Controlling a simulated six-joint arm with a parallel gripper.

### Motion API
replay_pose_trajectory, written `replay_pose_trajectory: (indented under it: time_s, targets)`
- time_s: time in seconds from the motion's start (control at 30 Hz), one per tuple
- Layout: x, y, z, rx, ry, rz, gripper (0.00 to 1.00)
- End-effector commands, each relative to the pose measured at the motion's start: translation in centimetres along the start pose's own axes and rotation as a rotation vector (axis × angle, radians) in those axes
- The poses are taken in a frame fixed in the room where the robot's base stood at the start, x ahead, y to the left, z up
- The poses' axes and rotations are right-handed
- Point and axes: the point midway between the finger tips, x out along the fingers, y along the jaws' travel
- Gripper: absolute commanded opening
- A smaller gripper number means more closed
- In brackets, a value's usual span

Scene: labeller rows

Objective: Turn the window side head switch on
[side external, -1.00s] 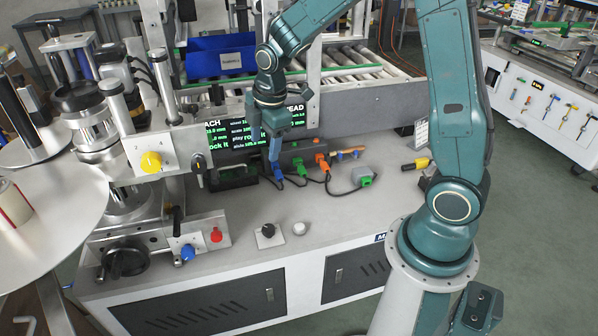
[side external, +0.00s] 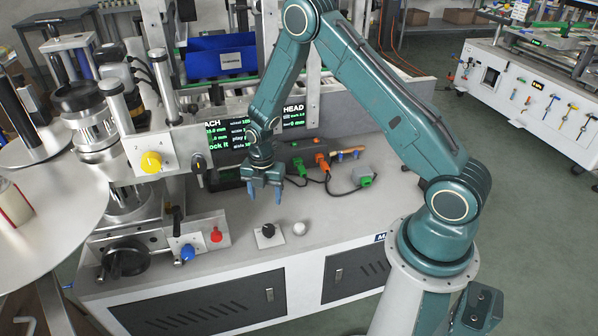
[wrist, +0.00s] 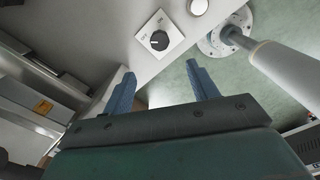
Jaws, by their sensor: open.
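A rotary switch with a black knob on a square white plate (side external: 268,236) sits on the grey machine top near its front edge. In the wrist view the switch (wrist: 159,41) shows small lettering around the knob, which looks like OFF and ON; I cannot tell surely which one the knob points to. My gripper (side external: 265,194) is open and empty, blue fingers pointing down, above and slightly behind the switch. In the wrist view my gripper (wrist: 162,74) has its fingers spread apart, with the switch beyond the fingertips, not touching. No label naming the switch is readable.
A white round button (side external: 299,229) is just right of the switch. A red knob (side external: 216,235) and blue knob (side external: 187,253) are to the left. Behind are cables with an orange plug (side external: 321,160), a green plug (side external: 298,165) and a grey-green connector (side external: 363,177).

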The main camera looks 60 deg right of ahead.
Motion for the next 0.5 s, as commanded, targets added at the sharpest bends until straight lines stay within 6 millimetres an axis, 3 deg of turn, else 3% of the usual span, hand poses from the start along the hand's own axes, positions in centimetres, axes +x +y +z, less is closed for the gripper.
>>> replay_pose_trajectory:
  time_s: [0.27, 0.5]
  targets:
    - [0.2, 0.0, 0.0, -0.002, 0.000, 0.000, 0.59]
    - [1.7, 0.0, 0.0, -0.001, 0.001, -0.001, 0.59]
